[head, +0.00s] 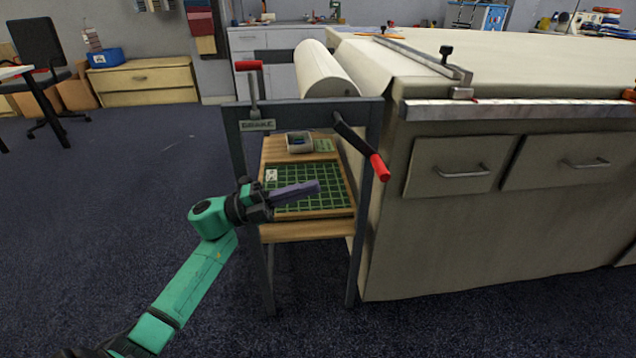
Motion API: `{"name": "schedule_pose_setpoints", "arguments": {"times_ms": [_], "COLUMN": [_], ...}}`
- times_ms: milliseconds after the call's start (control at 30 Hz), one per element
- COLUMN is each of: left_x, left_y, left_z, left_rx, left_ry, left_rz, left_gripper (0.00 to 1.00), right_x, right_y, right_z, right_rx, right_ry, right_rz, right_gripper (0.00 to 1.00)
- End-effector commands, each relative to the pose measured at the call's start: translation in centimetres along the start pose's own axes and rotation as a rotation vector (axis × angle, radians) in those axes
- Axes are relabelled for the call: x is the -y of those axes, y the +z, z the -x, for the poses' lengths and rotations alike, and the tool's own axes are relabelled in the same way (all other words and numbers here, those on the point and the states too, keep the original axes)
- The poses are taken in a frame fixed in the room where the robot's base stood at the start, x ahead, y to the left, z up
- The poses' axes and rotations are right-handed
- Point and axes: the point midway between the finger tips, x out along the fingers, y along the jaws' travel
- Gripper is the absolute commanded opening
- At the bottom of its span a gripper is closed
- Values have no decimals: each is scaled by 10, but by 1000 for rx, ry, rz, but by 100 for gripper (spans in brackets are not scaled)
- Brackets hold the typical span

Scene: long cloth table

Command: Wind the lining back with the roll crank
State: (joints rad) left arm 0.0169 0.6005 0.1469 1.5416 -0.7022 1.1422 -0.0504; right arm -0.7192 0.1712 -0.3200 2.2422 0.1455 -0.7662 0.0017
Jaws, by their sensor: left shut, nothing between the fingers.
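The roll crank is a dark arm with a red grip (379,167), on the right upper part of the grey roll stand (306,110); its grip points down to the right. The pale lining roll (326,72) lies behind the stand's top bar, beside the table (520,75). A brake lever with a red handle (249,66) stands upright over the "BRAKE" label. My left gripper (316,187) is shut and empty, in front of the stand and over the green cutting mat in the picture, left of and below the crank grip. My right gripper does not show.
A wooden shelf (299,231) in the stand bears a green gridded mat (327,205) and a small tray (299,143). The table's drawers (452,166) are to the right. A metal rail with a clamp (425,62) lies on the table.

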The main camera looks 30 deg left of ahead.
Motion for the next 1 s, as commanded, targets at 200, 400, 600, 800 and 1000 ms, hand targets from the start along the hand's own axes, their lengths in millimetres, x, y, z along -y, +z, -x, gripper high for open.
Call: {"name": "schedule_pose_setpoints", "arguments": {"times_ms": [200,400,600,800,1000], "left_x": [0,0,0,-1,-1], "left_y": [0,0,0,0,0], "left_z": [-49,-91,-113,-115,-115], "left_rx": [-2,0,1,1,1], "left_ry": [-5,-5,-3,-1,-4], "left_rz": [-1,1,3,4,4], "left_gripper": [0,0,0,0,0], "right_x": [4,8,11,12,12], "right_y": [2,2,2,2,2], "right_z": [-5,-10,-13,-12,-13], "right_rx": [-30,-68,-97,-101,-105], "right_ry": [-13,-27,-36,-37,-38], "right_rz": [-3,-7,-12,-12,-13], "right_gripper": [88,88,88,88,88]}}
